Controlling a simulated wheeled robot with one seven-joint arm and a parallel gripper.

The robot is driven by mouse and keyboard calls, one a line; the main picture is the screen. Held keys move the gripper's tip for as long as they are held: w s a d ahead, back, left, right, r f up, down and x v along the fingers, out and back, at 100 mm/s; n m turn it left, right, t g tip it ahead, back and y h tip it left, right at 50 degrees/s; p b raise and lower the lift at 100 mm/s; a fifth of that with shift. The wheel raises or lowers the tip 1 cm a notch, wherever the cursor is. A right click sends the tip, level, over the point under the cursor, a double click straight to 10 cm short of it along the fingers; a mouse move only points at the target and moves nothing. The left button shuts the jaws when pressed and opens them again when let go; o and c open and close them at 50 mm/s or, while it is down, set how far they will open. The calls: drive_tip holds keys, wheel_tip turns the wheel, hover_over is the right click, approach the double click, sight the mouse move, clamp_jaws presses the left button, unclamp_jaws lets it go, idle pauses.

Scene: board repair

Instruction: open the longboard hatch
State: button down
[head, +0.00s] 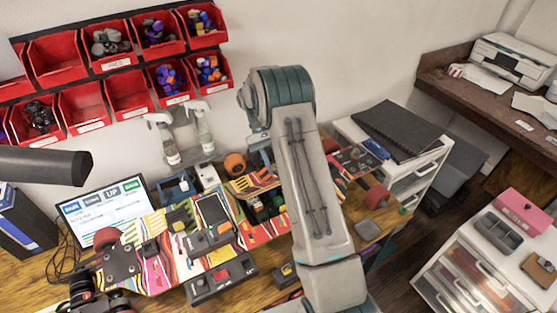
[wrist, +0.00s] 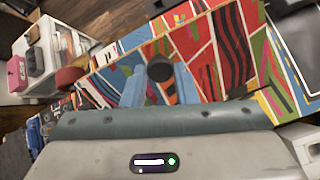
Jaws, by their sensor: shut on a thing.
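The longboard (head: 150,268), with a multicoloured striped deck, lies across the workbench in the head view. A patterned hatch panel (head: 243,187) appears raised behind an open compartment (head: 265,207) with dark and green parts in it. In the wrist view, the blue fingers of my gripper (wrist: 160,78) are shut on a round black knob (wrist: 160,67) against the patterned hatch panel (wrist: 232,50). In the head view my arm covers part of the longboard, and my fingertips are hidden.
Red bins (head: 125,90) hang on the wall behind the bench. Two spray bottles (head: 163,140), a screen (head: 105,213) and a dark box with a red button (head: 222,275) crowd the bench. A white drawer unit (head: 480,265) stands at the right, with floor beside it.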

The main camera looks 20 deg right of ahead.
drive_tip(key=shift+w+a+g, duration=0.15)
drive_tip(key=shift+w+g, duration=0.15)
drive_tip(key=c, duration=1.1)
unclamp_jaws()
drive_tip(key=shift+c, duration=0.2)
drive_tip(key=shift+r, duration=0.2)
drive_tip(key=shift+r, duration=0.3)
drive_tip(key=s+d+r+b, duration=0.4)
drive_tip(key=s+d+r, duration=0.3)
drive_tip(key=d+r, duration=0.2)
drive_tip(key=shift+d+r, duration=0.15)
drive_tip(key=shift+r, duration=0.4)
